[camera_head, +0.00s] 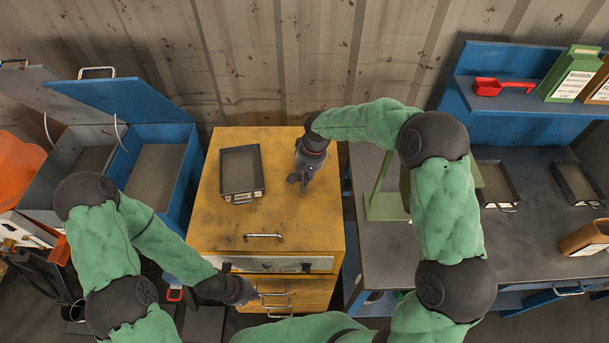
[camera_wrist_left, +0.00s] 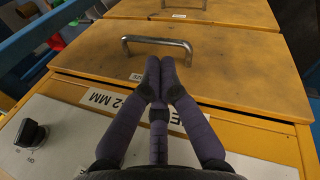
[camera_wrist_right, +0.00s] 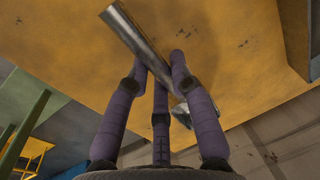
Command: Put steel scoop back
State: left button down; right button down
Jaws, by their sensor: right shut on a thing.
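My right gripper (camera_head: 301,180) is above the back right of the yellow cabinet's top. In the right wrist view its fingers (camera_wrist_right: 160,64) are shut on the steel scoop (camera_wrist_right: 135,38), a long shiny metal piece lying slantwise between the fingertips. Part of the scoop is hidden behind the fingers, and I cannot make it out clearly in the head view. My left gripper (camera_head: 243,292) is low in front of the cabinet. In the left wrist view its fingertips (camera_wrist_left: 160,63) are close together near a metal drawer handle (camera_wrist_left: 157,42), with nothing visible between them.
The yellow drawer cabinet (camera_head: 215,220) carries a black tray (camera_head: 241,172) at its left. A dark workbench (camera_head: 530,235) on the right holds small trays. A red scoop (camera_head: 500,87) and a green box (camera_head: 570,75) sit on the blue shelf.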

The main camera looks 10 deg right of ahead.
jog(key=c, duration=1.1)
grip_release()
jog(key=shift+r, duration=0.45)
notch_tip(320, 180, up, 11)
jog(key=d+p, duration=0.1)
jog(key=d, duration=0.1)
jog(key=shift+s+p, duration=0.3)
jog(key=shift+s, duration=0.15)
jog(key=shift+r, duration=0.1)
